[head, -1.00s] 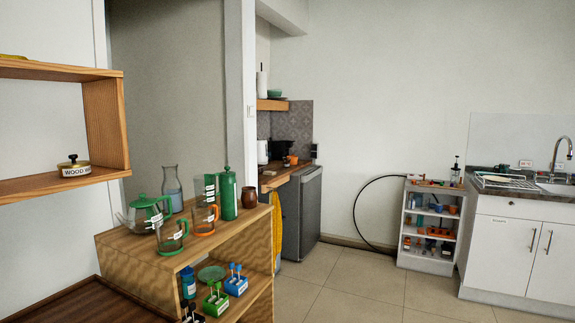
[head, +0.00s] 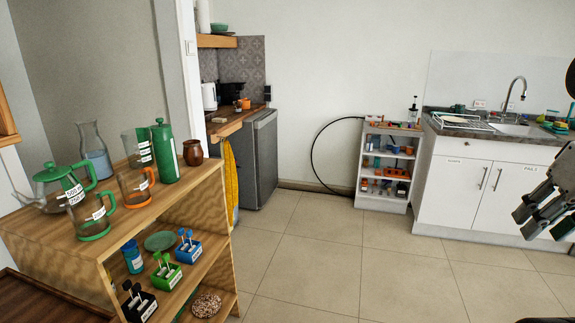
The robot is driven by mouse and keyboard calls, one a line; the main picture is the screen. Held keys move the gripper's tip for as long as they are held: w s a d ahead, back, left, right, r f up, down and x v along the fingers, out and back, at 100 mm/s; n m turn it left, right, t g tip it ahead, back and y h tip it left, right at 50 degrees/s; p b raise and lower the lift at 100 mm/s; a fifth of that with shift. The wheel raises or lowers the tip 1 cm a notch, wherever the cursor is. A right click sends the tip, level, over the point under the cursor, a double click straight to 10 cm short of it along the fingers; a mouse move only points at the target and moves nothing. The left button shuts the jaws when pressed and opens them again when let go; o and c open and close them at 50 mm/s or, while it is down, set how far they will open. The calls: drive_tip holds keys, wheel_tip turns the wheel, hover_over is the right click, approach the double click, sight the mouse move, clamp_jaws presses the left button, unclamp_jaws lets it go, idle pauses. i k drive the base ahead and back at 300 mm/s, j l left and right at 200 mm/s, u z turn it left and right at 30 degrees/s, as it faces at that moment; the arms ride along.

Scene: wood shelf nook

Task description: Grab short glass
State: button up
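Two short glasses with handles stand on top of the wooden shelf unit at the left. One has a green handle and base (head: 92,214), near the shelf's front edge; the other has an orange handle and base (head: 134,187), just behind it. Which one is called the short glass cannot be told for certain. My gripper (head: 530,218) is at the far right edge, partly cut off, far from the glasses. Its fingers look spread, with nothing between them.
On the wooden shelf unit (head: 190,196) stand a green-lidded teapot (head: 50,186), a carafe (head: 95,150), a green press (head: 164,152) and a brown cup (head: 193,152), close to the glasses. Lower shelves hold small items. The tiled floor (head: 300,240) is open.

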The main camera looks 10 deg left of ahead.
sight(238, 105)
drive_tip(key=i+u, duration=0.35)
drive_tip(key=i, duration=3.45)
drive_tip(key=i+l, duration=0.15)
drive_tip(key=i, duration=1.65)
drive_tip(key=j+u, duration=0.05)
drive_tip(key=j, duration=0.05)
